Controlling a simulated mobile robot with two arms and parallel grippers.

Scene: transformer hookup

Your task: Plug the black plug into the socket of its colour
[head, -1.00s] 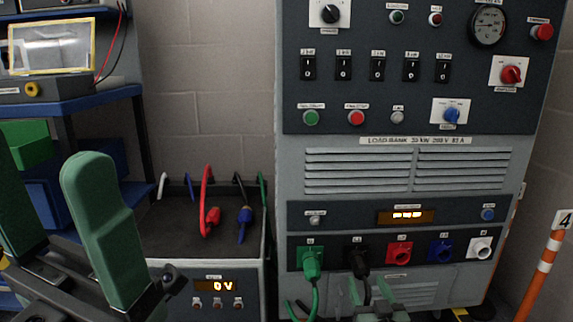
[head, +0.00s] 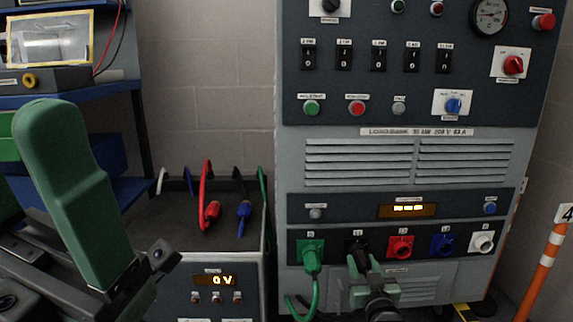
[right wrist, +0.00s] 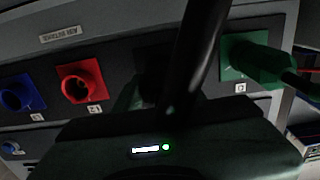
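The black plug (head: 357,259) is at the black socket (head: 357,243), in the row on the load bank front. It appears to point into the socket; how deep it sits I cannot tell. My right gripper (head: 363,268) has its green fingers at the plug from below, and they partly cover it. Whether they are closed on it is unclear. In the right wrist view a black cable (right wrist: 200,50) crosses in front of the dark socket area, hiding the plug. My left gripper (head: 35,200) is open and empty at the lower left, close to the head camera.
A green plug (head: 311,260) sits in the green socket just left. Red (head: 400,247), blue (head: 442,244) and white (head: 483,242) sockets are empty to the right. A bench (head: 180,235) with red and blue plugs stands left. A striped post (head: 540,270) stands right.

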